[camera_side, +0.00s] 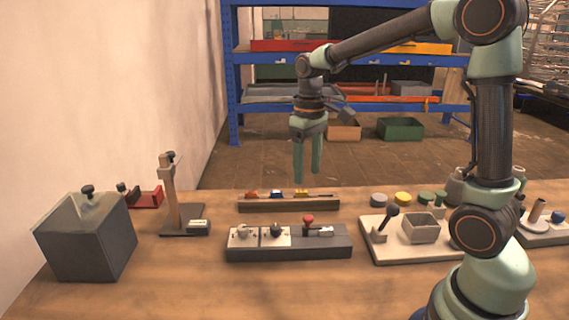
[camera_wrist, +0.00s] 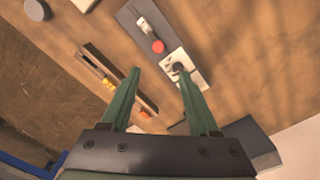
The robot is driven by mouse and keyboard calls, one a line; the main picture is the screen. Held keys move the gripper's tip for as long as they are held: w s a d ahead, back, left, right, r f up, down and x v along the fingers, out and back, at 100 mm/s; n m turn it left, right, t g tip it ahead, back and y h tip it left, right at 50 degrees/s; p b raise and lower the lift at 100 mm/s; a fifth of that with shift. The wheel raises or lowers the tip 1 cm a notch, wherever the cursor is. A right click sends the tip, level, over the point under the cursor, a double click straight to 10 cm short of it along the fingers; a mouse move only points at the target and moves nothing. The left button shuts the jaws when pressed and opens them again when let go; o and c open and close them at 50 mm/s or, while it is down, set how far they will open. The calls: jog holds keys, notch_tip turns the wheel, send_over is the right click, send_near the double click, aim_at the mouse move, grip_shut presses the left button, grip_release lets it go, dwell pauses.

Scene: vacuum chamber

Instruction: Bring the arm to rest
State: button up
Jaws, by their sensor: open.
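My gripper (camera_side: 307,172) points down in the side view, in the air above the back of the table. Its two green fingers are apart with nothing between them. The wrist view shows the same open gripper (camera_wrist: 163,85) over the table. Below and in front of it in the side view stands a grey control panel (camera_side: 289,254) with white plates, dark knobs and a red-topped knob (camera_side: 308,219). The red knob also shows in the wrist view (camera_wrist: 158,46). My gripper touches none of these.
A wooden rack (camera_side: 288,205) with small coloured pieces lies behind the panel. A grey box (camera_side: 85,245) and a post stand (camera_side: 172,200) are at left. A pale base (camera_side: 405,254) with a square cup and lever is at right. The table's front strip is clear.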

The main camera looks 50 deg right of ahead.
jog(key=s+a+r+t, duration=0.4)
jog(key=s+a+t, duration=0.1)
jog(key=s, duration=0.5)
jog(key=shift+a+t, duration=0.25)
jog(key=shift+t, duration=0.05)
